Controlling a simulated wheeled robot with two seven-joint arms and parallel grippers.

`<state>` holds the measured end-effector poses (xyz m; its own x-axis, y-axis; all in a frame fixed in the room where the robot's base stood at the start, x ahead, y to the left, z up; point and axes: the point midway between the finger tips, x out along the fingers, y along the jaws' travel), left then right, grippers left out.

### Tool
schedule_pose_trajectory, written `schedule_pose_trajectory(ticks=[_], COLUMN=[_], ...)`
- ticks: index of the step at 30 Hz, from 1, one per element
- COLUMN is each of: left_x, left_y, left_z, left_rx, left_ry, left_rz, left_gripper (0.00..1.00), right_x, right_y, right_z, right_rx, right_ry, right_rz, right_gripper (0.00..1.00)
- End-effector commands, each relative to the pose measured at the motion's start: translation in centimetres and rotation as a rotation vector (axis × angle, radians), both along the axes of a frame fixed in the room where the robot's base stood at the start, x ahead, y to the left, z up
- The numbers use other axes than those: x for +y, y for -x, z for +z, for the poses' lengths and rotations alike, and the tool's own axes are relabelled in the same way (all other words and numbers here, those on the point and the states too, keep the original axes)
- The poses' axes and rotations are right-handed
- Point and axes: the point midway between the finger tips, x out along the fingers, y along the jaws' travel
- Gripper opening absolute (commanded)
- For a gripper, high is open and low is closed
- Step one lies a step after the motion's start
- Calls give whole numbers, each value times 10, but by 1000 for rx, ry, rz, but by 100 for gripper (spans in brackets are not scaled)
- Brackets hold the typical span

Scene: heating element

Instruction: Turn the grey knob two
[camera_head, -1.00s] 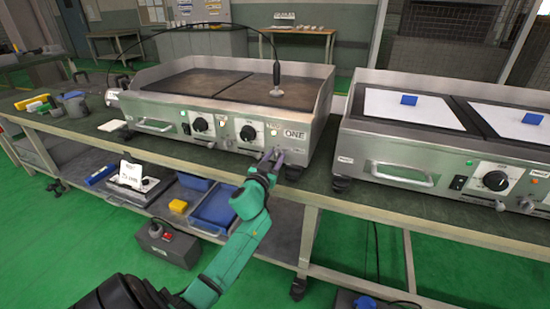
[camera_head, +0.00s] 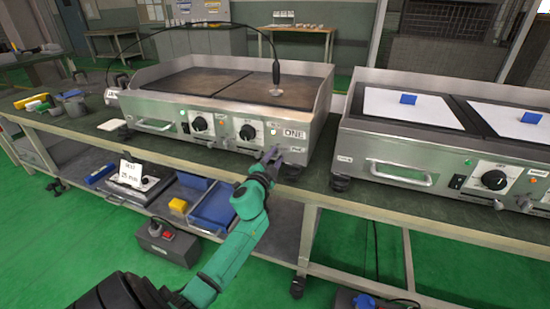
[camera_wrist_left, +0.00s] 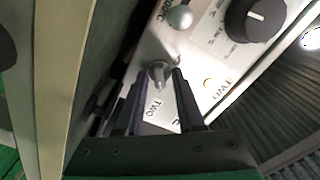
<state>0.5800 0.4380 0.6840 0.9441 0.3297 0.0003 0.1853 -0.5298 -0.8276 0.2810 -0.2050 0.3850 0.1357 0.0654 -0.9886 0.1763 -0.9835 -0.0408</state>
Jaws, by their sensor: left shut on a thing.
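The grey knob two (camera_wrist_left: 160,72) sits low on the front panel of the left griddle (camera_head: 226,131). A printed label "TWO" lies beside it in the left wrist view. My left gripper (camera_wrist_left: 160,78) has one finger on each side of the knob and is shut on it. In the head view the left gripper (camera_head: 272,154) is at the lower right of the panel and its fingers hide the knob. My right gripper is not in view.
Another grey knob (camera_wrist_left: 180,17) and a black dial (camera_wrist_left: 256,16) are close by on the panel. A second griddle (camera_head: 400,155) stands to the right on the same bench. Blue bins (camera_head: 212,208) are on the shelf below.

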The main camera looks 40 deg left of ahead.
Motion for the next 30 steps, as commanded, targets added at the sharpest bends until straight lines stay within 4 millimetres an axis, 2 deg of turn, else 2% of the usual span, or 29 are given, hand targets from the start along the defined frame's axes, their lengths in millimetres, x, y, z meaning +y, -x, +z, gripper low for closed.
schedule_pose_trajectory(ticks=[9, 21, 22, 23, 30], left_x=[-1, -1, -1, -1, -1], left_y=[0, 0, 0, 0, 0], left_z=[-2, -2, -2, -2, -1], left_rx=[29, 33, 32, 32, 31], left_ry=[-77, -84, -83, -83, -83], left_rz=[-2, -2, -2, -2, -1], left_gripper=[0, 0, 45, 48, 48], right_x=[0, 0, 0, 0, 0], right_y=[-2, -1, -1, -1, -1], right_z=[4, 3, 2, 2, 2], right_rx=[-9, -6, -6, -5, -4], right_ry=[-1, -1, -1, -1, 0], right_rz=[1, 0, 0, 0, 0], right_gripper=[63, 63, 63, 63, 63])
